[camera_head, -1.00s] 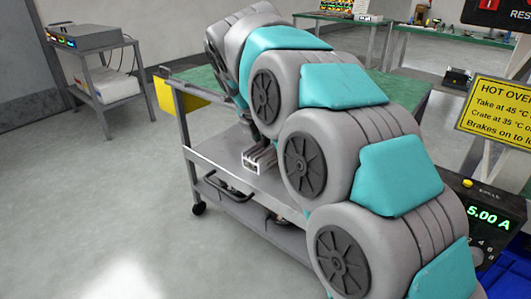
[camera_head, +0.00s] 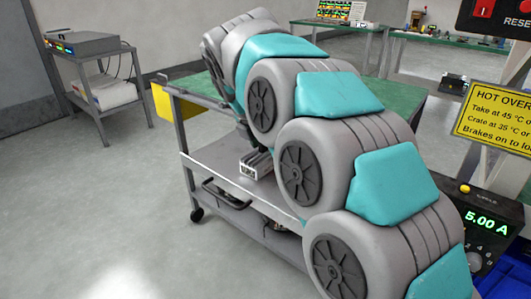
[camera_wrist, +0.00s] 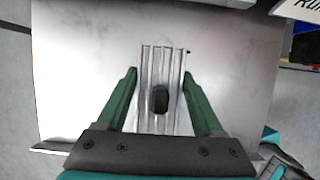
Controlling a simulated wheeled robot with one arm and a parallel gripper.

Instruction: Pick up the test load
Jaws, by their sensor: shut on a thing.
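The test load, a ribbed silver metal block (camera_head: 257,164) with a dark knob on top, is at the middle shelf of a grey cart. In the wrist view the block (camera_wrist: 150,62) lies between the two green fingers of my gripper (camera_wrist: 160,74). The gripper is shut on the block, with one finger along each side. The dark knob (camera_wrist: 160,98) faces the wrist camera. I cannot tell whether the block rests on the shelf or is slightly clear of it. My arm hides most of the gripper in the head view.
The cart (camera_head: 187,140) has a green top above the shelf and a lower shelf with a dark handle-shaped item (camera_head: 226,196). A yellow bin (camera_head: 177,102) hangs at its left end. A side table (camera_head: 98,85) with equipment stands left. Open floor lies front left.

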